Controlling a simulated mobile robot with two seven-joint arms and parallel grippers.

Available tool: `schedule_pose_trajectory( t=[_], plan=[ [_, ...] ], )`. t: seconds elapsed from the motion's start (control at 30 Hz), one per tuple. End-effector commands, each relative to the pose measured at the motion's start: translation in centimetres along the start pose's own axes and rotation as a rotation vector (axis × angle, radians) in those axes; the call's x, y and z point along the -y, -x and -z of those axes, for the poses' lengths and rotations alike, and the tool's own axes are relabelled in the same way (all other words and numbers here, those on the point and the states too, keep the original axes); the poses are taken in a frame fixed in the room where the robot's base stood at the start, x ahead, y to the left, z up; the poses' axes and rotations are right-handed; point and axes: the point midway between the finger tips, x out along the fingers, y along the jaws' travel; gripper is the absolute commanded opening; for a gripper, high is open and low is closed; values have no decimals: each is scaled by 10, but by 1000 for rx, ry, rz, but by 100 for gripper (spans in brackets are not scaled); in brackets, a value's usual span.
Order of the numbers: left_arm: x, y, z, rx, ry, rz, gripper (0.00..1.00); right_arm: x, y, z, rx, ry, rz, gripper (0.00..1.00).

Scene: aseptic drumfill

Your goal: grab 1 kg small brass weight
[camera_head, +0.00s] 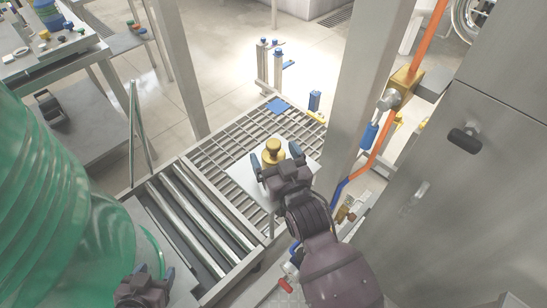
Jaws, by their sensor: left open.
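The small brass weight (273,147), a gold body with a knob on top, stands upright on a pale square plate (240,183) over the grating. My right gripper (277,158) is just on the near side of the weight. Its two fingers are spread wider than the weight, one toward each side, with gaps visible. The gripper hides the lower near part of the weight, and I cannot tell whether anything touches. My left gripper (150,273) is open and empty at the bottom left, beside the green drum, far from the weight.
A large green drum (50,200) fills the left. A roller conveyor (195,222) and a metal grating (222,150) lie in the middle. A steel post (362,85) and a steel cabinet (450,190) stand close on the right. An orange pipe (432,35) runs beside the post.

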Motion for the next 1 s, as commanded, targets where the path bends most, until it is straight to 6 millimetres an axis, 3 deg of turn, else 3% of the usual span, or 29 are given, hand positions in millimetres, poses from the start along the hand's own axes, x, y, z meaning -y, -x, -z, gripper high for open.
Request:
schedule_pose_trajectory(
  t=[0.07,0.57,1.0],
  plan=[
    [0,0,-1,2,-2,0,60,0,0,0,0,0,0,77],
    [3,0,-3,7,-12,-1,60,0,0,0,0,0,0,1],
    [0,1,2,-2,2,1,60,0,6,5,-7,1,0,0]
  ],
)
